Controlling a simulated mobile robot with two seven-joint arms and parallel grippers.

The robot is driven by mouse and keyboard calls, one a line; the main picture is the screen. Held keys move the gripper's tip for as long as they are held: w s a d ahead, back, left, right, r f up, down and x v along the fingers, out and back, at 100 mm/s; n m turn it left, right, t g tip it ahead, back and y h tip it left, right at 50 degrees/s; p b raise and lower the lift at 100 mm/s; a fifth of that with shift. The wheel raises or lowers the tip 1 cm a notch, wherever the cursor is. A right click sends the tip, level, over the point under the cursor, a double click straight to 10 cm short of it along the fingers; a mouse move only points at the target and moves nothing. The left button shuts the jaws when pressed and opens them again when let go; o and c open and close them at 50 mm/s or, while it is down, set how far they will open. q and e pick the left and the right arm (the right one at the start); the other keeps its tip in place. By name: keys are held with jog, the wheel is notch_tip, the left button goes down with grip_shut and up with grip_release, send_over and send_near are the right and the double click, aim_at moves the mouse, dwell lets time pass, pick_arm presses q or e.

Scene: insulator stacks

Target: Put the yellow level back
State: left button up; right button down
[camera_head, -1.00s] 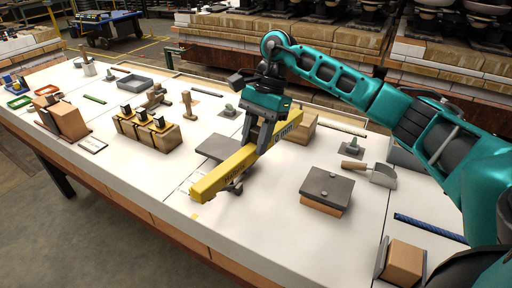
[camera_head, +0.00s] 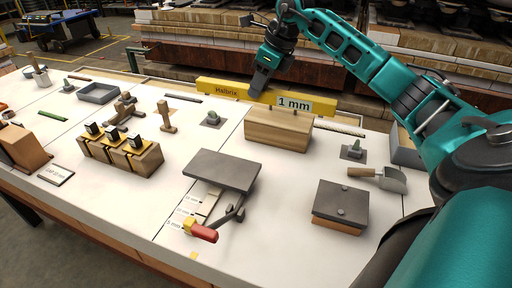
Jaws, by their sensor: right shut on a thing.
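Whether the level's underside touches the table is hidden. My left gripper is not in view.
A wooden block (camera_head: 278,132) stands just in front of the level. A grey plate (camera_head: 222,170) and a red-handled tool (camera_head: 203,232) lie nearer. A grey-topped block (camera_head: 341,201) and a trowel (camera_head: 388,179) are at the right. The white table (camera_head: 270,240) is clear at the front.

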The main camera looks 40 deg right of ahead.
notch_tip(320, 180, down, 14)
jog(key=shift+r+b, duration=0.1)
jog(key=shift+b, duration=0.7)
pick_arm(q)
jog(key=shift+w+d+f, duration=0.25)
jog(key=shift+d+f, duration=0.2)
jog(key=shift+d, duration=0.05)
pick_arm(e)
jog(key=shift+f, duration=2.2)
pick_arm(q)
jog(key=shift+b, duration=0.35)
pick_arm(e)
jog(key=shift+f, duration=0.1)
jog(key=c, duration=0.8)
grip_release()
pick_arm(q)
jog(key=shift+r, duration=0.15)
pick_arm(e)
jog(key=shift+s+d+r, duration=0.1)
jog(key=shift+s+r, duration=0.05)
jog(key=shift+r, duration=0.3)
pick_arm(q)
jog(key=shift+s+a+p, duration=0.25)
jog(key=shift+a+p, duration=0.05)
jog(key=shift+p, duration=0.4)
pick_arm(e)
jog(key=v, duration=1.1)
jog(key=shift+s+r, duration=0.1)
